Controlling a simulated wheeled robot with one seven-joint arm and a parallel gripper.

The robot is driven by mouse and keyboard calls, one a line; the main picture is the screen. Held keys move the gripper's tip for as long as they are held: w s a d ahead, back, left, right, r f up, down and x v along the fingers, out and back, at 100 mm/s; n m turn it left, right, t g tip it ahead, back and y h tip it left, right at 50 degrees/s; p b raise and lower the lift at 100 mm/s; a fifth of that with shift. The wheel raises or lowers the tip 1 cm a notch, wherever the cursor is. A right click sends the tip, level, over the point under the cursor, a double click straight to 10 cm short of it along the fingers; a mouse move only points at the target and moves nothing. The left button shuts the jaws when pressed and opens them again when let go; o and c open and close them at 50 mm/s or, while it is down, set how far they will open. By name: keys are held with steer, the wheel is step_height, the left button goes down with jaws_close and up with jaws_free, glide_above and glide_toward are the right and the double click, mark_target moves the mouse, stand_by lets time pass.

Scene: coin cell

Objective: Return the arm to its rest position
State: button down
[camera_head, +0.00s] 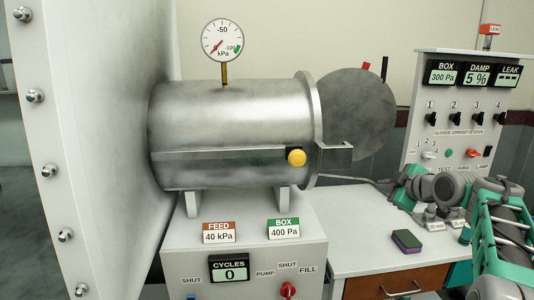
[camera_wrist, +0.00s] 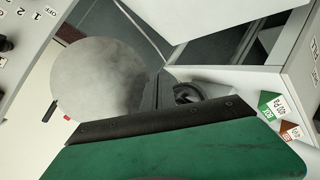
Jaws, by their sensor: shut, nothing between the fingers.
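My arm (camera_head: 500,240), grey with teal parts, is folded at the right of the head view, in front of the white control panel. In the wrist view a green plate with a dark edge, which looks like my own hardware, fills the bottom. A dark rounded shape just past its edge appears to be my gripper (camera_wrist: 187,93), shut and empty and mostly hidden by the plate. It is apart from the steel chamber (camera_head: 215,130). The chamber's round door (camera_head: 358,112) stands open to the right; it also shows in the wrist view (camera_wrist: 100,78).
The control panel (camera_head: 455,110) stands behind my arm. A small purple-and-green block (camera_head: 407,241) lies on the white bench (camera_head: 365,220). The feed and pump cabinet (camera_head: 200,255) is under the chamber. The large white wall (camera_head: 100,130) closes off the left.

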steer(key=s+a+f+m+g+p, duration=0.2)
steer(key=s+a+m+g+p, duration=0.15)
steer(key=s+a, duration=0.6)
steer(key=s+a+f+m+g+h+p, duration=0.1)
steer(key=s+a+f+m+g+p, duration=0.1)
steer(key=s, duration=1)
steer(key=s+a+f+m+g+h+p, duration=0.1)
steer(key=s+a+f+m+g+p, duration=0.2)
steer(key=s+a+f+m, duration=0.3)
steer(key=s+f+m+g, duration=0.1)
steer(key=s+f, duration=0.1)
steer(key=s, duration=0.3)
steer(key=shift+s+a+f+h, duration=0.15)
steer(key=shift+s+a+h, duration=0.05)
steer(key=shift+s+h, duration=0.2)
